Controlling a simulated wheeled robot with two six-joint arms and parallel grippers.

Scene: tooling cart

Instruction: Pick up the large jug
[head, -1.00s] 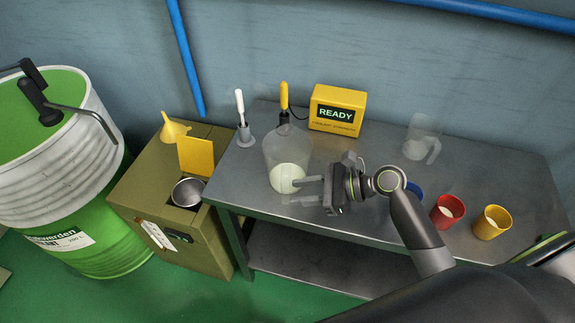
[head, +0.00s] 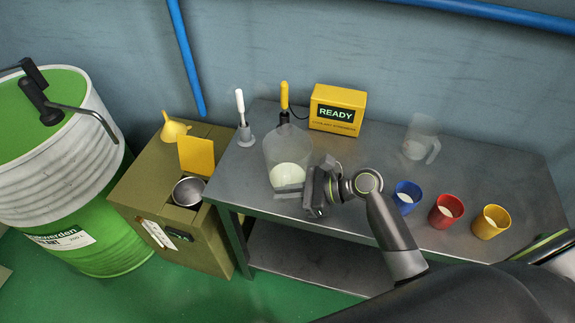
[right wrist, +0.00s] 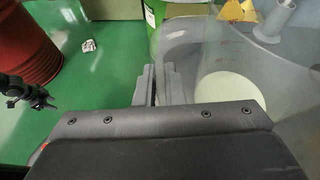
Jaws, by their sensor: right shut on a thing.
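The large jug (head: 285,150) is clear, with pale liquid in its bottom, and stands upright near the left end of the grey bench. My right gripper (head: 288,190) is at its front, its fingers shut. In the right wrist view the fingers (right wrist: 158,85) are close together beside the jug's clear wall (right wrist: 205,45), with the pale liquid (right wrist: 230,92) to their right. The part of the jug between the fingers, likely its handle, is hard to make out.
A smaller clear jug (head: 419,140) stands at the back right of the bench. Blue (head: 407,197), red (head: 446,211) and yellow (head: 491,222) cups are at the front right. A yellow READY box (head: 338,110) and a white-handled tool (head: 242,115) stand behind the jug.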

